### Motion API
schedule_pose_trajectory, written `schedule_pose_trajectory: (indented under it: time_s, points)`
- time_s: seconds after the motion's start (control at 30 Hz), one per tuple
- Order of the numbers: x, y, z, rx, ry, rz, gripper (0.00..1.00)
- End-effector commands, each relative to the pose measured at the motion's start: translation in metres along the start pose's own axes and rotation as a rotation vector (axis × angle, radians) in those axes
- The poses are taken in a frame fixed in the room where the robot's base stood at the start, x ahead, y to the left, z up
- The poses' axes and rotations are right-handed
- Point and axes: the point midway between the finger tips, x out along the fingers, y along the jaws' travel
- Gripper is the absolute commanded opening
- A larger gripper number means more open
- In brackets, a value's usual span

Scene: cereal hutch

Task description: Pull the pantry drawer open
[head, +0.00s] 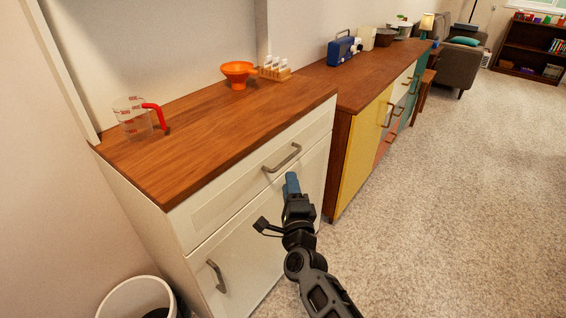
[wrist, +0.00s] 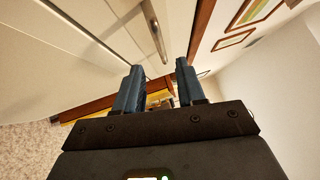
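The pantry drawer (head: 230,188) is the white top front of the near cabinet, under its wooden counter. It looks shut, flush with the cabinet. Its grey bar handle (head: 282,158) is in plain view. My gripper (head: 291,183) is just below and right of the handle in the head view. In the wrist view my gripper (wrist: 157,78) shows two blue fingers spread apart with nothing held between them. There the handle (wrist: 154,28) lies beyond the fingertips, lined up with the gap. It appears apart from both fingers.
A lower door with its own handle (head: 217,276) is below the drawer. A white bin (head: 139,295) stands at the cabinet's left. A measuring cup (head: 133,119), an orange bowl (head: 238,73) and a small rack (head: 274,70) are on the counter. Carpet (head: 450,190) is clear at right.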

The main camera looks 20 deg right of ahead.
Motion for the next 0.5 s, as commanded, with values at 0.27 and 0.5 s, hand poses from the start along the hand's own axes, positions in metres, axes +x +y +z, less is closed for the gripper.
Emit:
schedule_pose_trajectory:
  time_s: [0.27, 0.5]
  points:
    - [0.035, 0.001, 0.000, 0.003, 0.002, -0.002, 0.39]
    - [0.067, 0.000, 0.000, 0.002, 0.002, -0.002, 0.39]
